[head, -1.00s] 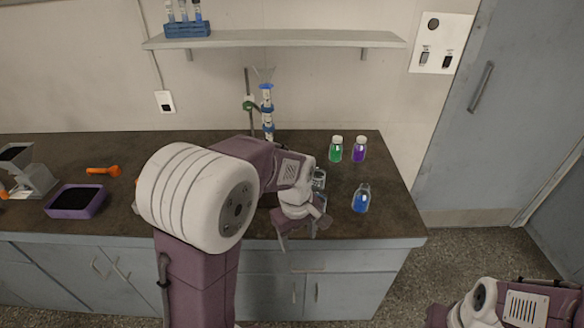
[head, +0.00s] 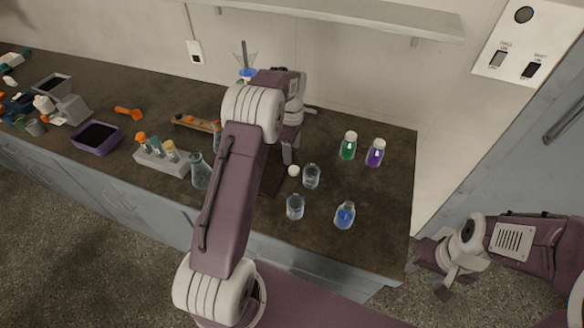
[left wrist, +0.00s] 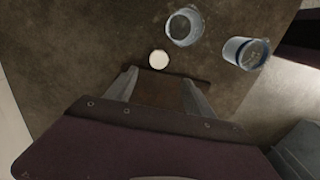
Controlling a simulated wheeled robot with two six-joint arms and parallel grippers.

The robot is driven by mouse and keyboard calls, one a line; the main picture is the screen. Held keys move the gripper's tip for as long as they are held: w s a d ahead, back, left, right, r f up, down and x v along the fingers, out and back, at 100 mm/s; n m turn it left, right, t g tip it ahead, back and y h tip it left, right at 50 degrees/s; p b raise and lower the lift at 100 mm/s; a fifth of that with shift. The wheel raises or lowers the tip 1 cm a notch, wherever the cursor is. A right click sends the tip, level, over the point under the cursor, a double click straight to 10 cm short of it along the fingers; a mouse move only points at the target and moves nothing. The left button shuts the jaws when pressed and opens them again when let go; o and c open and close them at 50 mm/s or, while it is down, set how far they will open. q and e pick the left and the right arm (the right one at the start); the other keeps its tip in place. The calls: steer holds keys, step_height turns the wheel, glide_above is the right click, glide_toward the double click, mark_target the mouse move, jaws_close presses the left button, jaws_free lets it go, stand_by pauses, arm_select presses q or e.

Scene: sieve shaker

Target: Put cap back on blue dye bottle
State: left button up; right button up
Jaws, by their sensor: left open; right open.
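The blue dye bottle (head: 344,215) stands upright at the front right of the counter, with no cap on it. A small round white cap (head: 294,170) lies on the counter, left of a clear glass beaker. It also shows in the left wrist view (left wrist: 159,59), just beyond my fingertips. My left gripper (head: 289,155) points down beside the cap, apart from it. In the left wrist view its two fingers (left wrist: 158,92) are spread with nothing between them. My right gripper (head: 428,278) is open and empty, off the counter's right front corner.
Two clear glass beakers (head: 311,176) (head: 295,207) stand between the cap and the blue bottle. Capped green (head: 348,146) and purple (head: 375,153) bottles stand behind. A flask (head: 201,171) and tube rack (head: 162,158) are left of my left arm. The right counter edge is clear.

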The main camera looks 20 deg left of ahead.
mark_target(294, 170)
arm_select(q)
steer(key=shift+w+d+f, duration=0.15)
steer(key=shift+d+f, duration=0.1)
steer(key=shift+f, duration=0.35)
steer(key=shift+w+d+f, duration=0.1)
steer(key=shift+d+f, duration=0.15)
steer(key=shift+f, duration=0.35)
steer(key=shift+s+f+p, duration=0.1)
steer(key=shift+f+p, duration=0.2)
steer(key=shift+f, duration=0.1)
steer(key=shift+a+f, duration=0.15)
steer(key=shift+f, duration=0.15)
arm_select(e)
steer(key=shift+w+d+r, duration=0.15)
steer(key=shift+w+d, duration=0.15)
steer(key=shift+d, duration=0.1)
arm_select(q)
steer(key=shift+f, duration=0.3)
step_height(294, 170, down, 4)
steer(key=shift+r+p, duration=0.1)
steer(key=shift+p, duration=0.5)
steer(key=shift+f, duration=0.45)
arm_select(e)
steer(key=shift+d+r, duration=0.1)
steer(key=shift+r, duration=0.5)
